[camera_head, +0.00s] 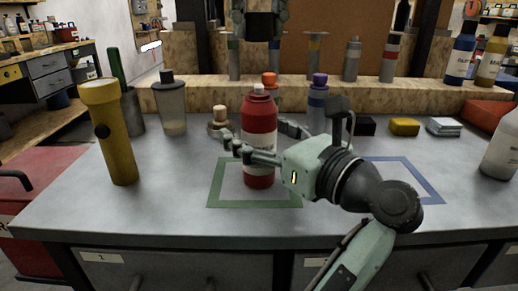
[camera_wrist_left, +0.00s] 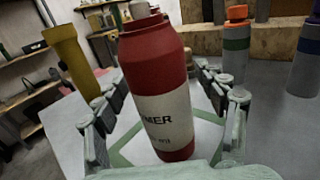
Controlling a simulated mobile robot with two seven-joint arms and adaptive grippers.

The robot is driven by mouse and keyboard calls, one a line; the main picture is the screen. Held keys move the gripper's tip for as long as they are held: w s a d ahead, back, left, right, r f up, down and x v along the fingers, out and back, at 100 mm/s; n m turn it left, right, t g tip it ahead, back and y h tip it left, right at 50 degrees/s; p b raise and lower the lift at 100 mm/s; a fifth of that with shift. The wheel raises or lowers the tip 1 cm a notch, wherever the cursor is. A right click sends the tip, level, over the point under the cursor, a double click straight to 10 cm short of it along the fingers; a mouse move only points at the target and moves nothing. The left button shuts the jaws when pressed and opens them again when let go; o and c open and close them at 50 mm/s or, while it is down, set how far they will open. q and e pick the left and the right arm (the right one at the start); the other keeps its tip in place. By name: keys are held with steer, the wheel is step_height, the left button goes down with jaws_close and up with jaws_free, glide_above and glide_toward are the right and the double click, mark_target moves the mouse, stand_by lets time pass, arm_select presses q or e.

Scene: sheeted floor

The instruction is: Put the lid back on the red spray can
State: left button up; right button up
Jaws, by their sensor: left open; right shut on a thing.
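The red spray can (camera_head: 259,120) stands upright inside the green outline (camera_head: 225,204), with a pale nozzle bare on top. It also shows in the left wrist view (camera_wrist_left: 155,70), with a white label. My left gripper (camera_head: 258,143) is open around the can's middle, one finger on each side; in the left wrist view (camera_wrist_left: 160,95) gaps show beside the can. My right gripper (camera_head: 262,18) is at the top edge, above the back of the bench, partly cut off. It is shut on a dark thing, probably the lid, whose shape is hard to make out.
A yellow flashlight (camera_head: 110,135) and a grey container (camera_head: 171,108) stand left. A purple-capped bottle (camera_head: 317,105) and an orange-capped bottle (camera_head: 270,80) stand behind the can. A blue outline (camera_head: 425,183) and a white bottle (camera_head: 501,150) are right. The front strip of the bench is clear.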

arm_select(q)
steer(key=shift+x, duration=1.25)
steer(key=shift+c, duration=0.3)
jaws_close()
